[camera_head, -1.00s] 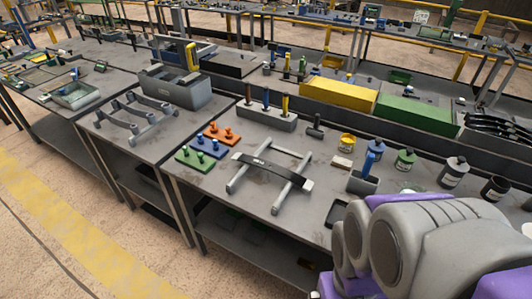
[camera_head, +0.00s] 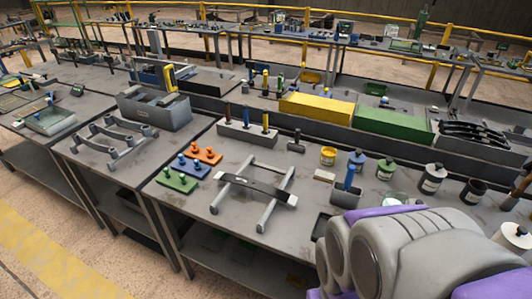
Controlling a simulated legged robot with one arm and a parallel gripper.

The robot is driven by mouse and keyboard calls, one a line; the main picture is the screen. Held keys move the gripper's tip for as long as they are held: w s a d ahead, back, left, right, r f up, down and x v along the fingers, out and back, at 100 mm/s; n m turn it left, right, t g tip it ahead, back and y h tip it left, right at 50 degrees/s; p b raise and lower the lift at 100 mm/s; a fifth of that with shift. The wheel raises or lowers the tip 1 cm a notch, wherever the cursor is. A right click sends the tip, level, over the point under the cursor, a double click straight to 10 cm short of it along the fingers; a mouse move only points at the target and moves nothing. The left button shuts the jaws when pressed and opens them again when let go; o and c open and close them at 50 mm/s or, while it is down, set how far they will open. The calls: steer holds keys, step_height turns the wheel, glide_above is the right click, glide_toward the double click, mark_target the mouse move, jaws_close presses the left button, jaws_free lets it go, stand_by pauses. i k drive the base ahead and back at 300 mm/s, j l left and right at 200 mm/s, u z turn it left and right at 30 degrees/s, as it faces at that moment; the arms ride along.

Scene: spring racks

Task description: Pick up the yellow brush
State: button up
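A grey holder block (camera_head: 234,134) stands on the middle workbench with upright handled tools in it. One is yellow (camera_head: 265,122), at the right end; it may be the yellow brush, but its lower part is hidden in the block. A brown one (camera_head: 228,112) and a blue one (camera_head: 246,117) stand to its left. My grey and purple arm fills the lower right corner, well apart from the block. My gripper does not show.
A grey spring rack (camera_head: 252,188) and orange, blue and green peg plates (camera_head: 207,152) lie in front of the block. A hammer (camera_head: 296,142), yellow tin (camera_head: 328,156) and several bottles stand to the right. Yellow (camera_head: 316,109) and green (camera_head: 394,129) bins stand behind.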

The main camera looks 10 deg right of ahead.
mark_target(265, 131)
steer(key=i+j+z, duration=0.35)
steer(key=i, duration=0.2)
steer(key=i+j+z, duration=0.35)
steer(key=i+j, duration=0.15)
steer(key=j, duration=0.15)
